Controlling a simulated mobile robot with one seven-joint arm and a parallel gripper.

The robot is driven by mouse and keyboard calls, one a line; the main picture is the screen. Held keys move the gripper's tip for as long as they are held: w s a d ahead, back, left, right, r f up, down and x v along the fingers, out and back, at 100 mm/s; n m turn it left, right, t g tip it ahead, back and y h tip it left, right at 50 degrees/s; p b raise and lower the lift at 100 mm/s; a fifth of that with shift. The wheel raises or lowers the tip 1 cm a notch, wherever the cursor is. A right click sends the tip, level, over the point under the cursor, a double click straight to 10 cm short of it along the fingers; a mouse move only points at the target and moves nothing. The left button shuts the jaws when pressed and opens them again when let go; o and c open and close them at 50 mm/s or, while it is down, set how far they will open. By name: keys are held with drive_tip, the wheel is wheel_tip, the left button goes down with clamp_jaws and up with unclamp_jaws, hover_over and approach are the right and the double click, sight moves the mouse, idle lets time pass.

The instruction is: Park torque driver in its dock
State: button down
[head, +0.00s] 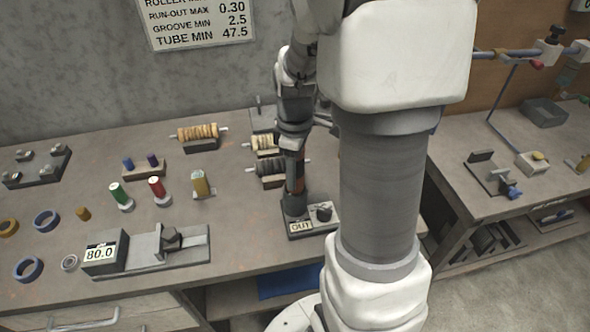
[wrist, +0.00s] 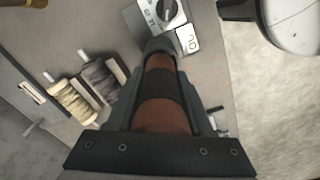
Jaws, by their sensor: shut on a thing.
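My gripper (wrist: 163,95) is shut on the torque driver (wrist: 165,113), which has a brown body with a black band. The fingers lie along both sides of it. In the head view my gripper (head: 294,172) points down and the driver is mostly hidden by it. The dock (head: 313,226) is a dark base at the bench's front edge with a black knob and an "OUT" label; it also shows at the top of the wrist view (wrist: 140,17). The driver's far end meets a grey round socket (wrist: 158,45) on the dock; I cannot tell how deep it sits.
Racks with wound rollers (head: 198,134) stand behind and left of the dock. A gauge reading 80.0 (head: 103,252), coloured spools (head: 157,190) and rings (head: 46,219) lie further left. A second bench (head: 530,180) is at right. My arm hides the area right of the dock.

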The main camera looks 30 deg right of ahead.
drive_tip(key=shift+f+b, duration=0.75)
drive_tip(key=shift+f, duration=0.2)
idle(0.8)
drive_tip(key=shift+c, duration=1.1)
unclamp_jaws()
wheel_tip(320, 180, up, 18)
drive_tip(key=shift+f+p, duration=0.25)
drive_tip(key=shift+p, duration=0.65)
drive_tip(key=s+a+r+m+t, duration=0.1)
drive_tip(key=s+a+m+t, duration=0.4)
drive_tip(key=s+a+m, duration=0.3)
drive_tip(key=shift+s+a+m+t, duration=0.35)
drive_tip(key=shift+s+a, duration=0.95)
drive_tip(key=shift+s, duration=0.9)
drive_tip(key=shift+r, duration=0.1)
